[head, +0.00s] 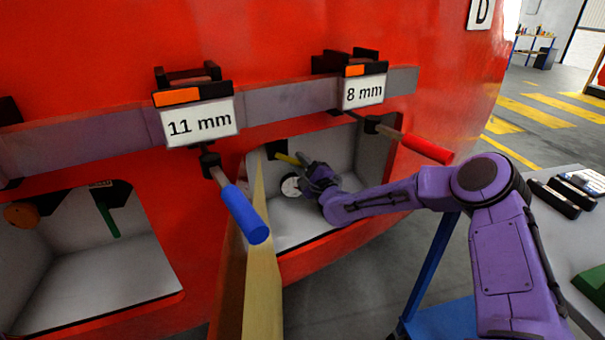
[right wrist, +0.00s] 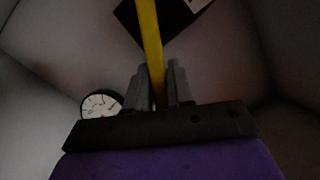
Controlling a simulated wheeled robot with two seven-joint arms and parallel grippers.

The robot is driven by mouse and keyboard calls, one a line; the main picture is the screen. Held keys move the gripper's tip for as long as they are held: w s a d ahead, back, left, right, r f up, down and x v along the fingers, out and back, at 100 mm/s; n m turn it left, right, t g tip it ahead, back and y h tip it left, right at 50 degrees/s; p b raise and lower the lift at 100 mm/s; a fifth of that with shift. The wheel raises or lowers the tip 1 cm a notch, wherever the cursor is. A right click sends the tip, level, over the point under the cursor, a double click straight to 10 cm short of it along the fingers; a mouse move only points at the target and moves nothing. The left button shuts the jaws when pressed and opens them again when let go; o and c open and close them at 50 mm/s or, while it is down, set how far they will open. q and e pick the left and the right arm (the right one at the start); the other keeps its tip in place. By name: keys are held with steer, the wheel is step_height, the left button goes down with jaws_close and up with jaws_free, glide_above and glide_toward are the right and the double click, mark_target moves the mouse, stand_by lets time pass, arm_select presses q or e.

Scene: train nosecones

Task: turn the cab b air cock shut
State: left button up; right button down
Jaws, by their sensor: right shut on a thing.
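A yellow cock handle (head: 287,158) shows inside the open recess on the right of the red nosecone. It also shows in the right wrist view (right wrist: 149,35), running up to a dark plate (right wrist: 182,14). My right gripper (head: 306,165) reaches into this recess from the right. In the right wrist view its fingers (right wrist: 157,85) are shut on the yellow handle, one on each side. The fingers hide the handle's lower end. No label reading cab b is legible. My left gripper is not in view.
A round white gauge (head: 290,187) sits beside the gripper. A yellowish panel (head: 262,270) stands edge-on at the recess's left. The left recess holds a green handle (head: 108,220). A grey table (head: 560,212) stands right.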

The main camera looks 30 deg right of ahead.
steer(key=a+f+m+h+b, duration=0.2)
steer(key=a+m+h+b, duration=0.1)
steer(key=m+b, duration=0.5)
steer(key=w+a+f+m+t+h+b, duration=0.1)
steer(key=a+m+h+b, duration=0.2)
steer(key=m+b, duration=0.5)
steer(key=shift+w+f+m+h+b, duration=0.3)
steer(key=shift+f+h+b, duration=0.1)
steer(key=shift+h+b, duration=0.55)
steer(key=shift+s, duration=0.1)
steer(key=c, duration=1.1)
jaws_free()
steer(key=shift+r, duration=0.15)
steer(key=v, duration=1)
steer(key=shift+s+d+f, duration=0.1)
steer(key=shift+s+f, duration=0.1)
steer(key=shift+f, duration=0.1)
